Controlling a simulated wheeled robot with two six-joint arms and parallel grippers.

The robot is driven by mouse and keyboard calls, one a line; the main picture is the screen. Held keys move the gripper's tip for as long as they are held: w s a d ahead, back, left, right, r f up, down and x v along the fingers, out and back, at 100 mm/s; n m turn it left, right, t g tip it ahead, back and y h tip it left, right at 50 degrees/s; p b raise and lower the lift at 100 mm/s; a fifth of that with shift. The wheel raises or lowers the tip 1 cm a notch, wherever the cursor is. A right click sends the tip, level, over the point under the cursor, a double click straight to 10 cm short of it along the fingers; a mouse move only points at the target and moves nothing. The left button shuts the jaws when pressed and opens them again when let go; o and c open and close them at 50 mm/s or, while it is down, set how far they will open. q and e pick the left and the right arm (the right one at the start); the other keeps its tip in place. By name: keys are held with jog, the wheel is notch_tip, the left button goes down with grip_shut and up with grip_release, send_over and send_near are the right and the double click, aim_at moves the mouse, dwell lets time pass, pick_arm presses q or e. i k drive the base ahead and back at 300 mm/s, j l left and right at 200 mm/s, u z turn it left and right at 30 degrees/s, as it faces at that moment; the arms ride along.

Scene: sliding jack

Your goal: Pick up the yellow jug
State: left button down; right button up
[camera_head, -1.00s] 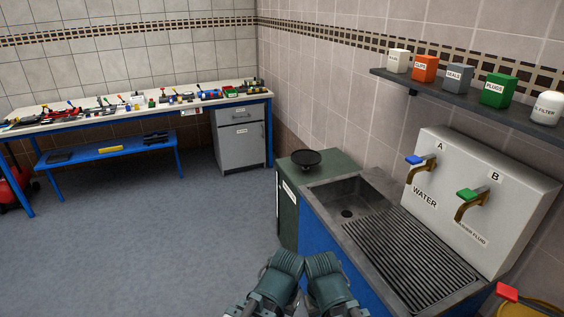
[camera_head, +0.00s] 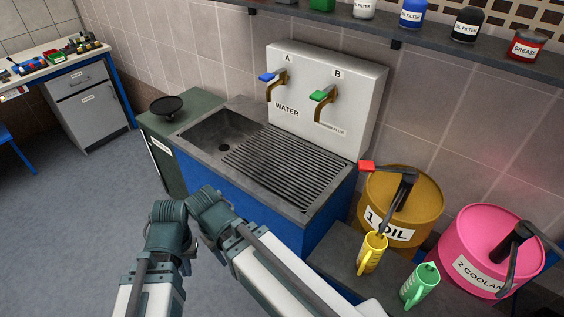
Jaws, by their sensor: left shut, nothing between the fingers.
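The yellow jug (camera_head: 370,254) stands upright on a low dark bench at the lower right, in front of the mustard oil drum. A dark pump spout comes down to its mouth. My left gripper (camera_head: 168,212) is at the lower left of the view, in front of the sink cabinet, shut and empty, well to the left of the jug. My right gripper (camera_head: 208,203) is beside it, at the end of the arm that comes in from the lower right. Its fingers cannot be made out. Both are apart from the jug.
A green jug (camera_head: 420,287) stands right of the yellow one, near the pink coolant drum (camera_head: 482,250). The oil drum (camera_head: 420,212) has a red-handled pump (camera_head: 368,167). The sink unit (camera_head: 330,196) with two taps fills the middle. Open floor (camera_head: 70,220) lies left.

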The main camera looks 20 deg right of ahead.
aim_at(374, 246)
jog(key=z, duration=1.9)
